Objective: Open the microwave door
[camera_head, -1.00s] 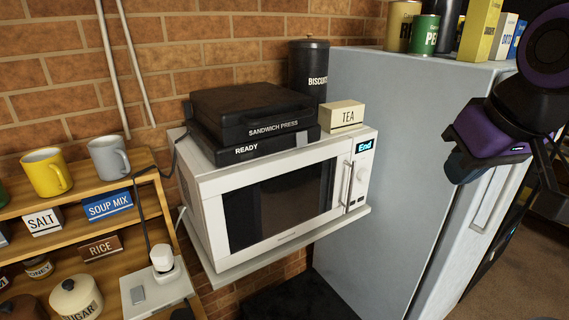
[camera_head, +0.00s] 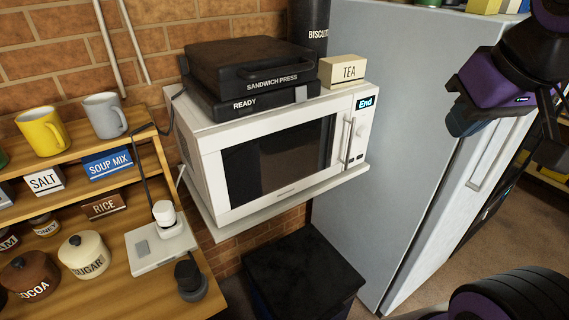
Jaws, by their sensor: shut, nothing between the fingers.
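The white microwave (camera_head: 205,165) sits on a wall shelf in the middle of the view, its front turned toward the lower right. Its door (camera_head: 280,160), with a dark window, looks closed. A slim vertical handle (camera_head: 348,140) runs along the door's right side, beside a control panel whose display (camera_head: 366,102) reads "End". Purple and black links of my arm show at the upper right, in front of the fridge and apart from the microwave. I can make out no gripper fingers in view.
A black sandwich press (camera_head: 250,75) and a tea box (camera_head: 342,70) sit on the microwave. A tall pale fridge (camera_head: 400,120) stands close on its right. A wooden shelf unit (camera_head: 140,195) with mugs and jars is at left. A dark box (camera_head: 300,270) stands below the microwave.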

